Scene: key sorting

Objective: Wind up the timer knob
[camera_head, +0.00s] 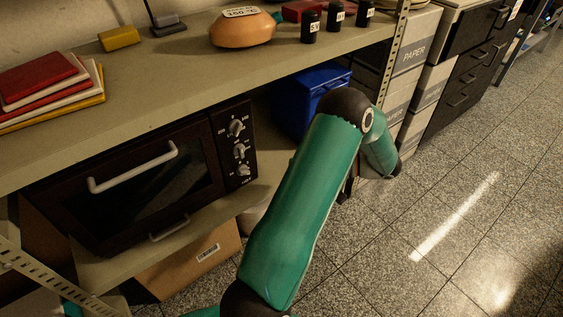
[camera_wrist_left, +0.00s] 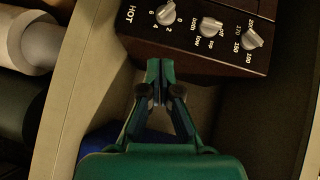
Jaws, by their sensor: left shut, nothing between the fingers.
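The dark oven (camera_head: 150,178) sits on the shelf under the worktop, with three silver knobs on its control panel. The lowest knob (camera_head: 243,170), beside the word HOT, appears to be the timer knob; in the left wrist view it is the leftmost knob (camera_wrist_left: 166,14), with the numbers 0 to 6 around it. My left gripper (camera_wrist_left: 159,68) is shut and empty, just below the panel's edge in that view, pointing toward the timer knob and apart from it. In the head view neither gripper shows; a green arm of mine stands right of the oven.
A blue bin (camera_head: 312,95) stands right of the oven. A cardboard box (camera_head: 190,262) is under the shelf. Paper boxes (camera_head: 410,60) and dark drawers (camera_head: 468,75) stand farther right. The worktop (camera_head: 165,75) above holds books and black canisters. Open tiled floor lies at the right.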

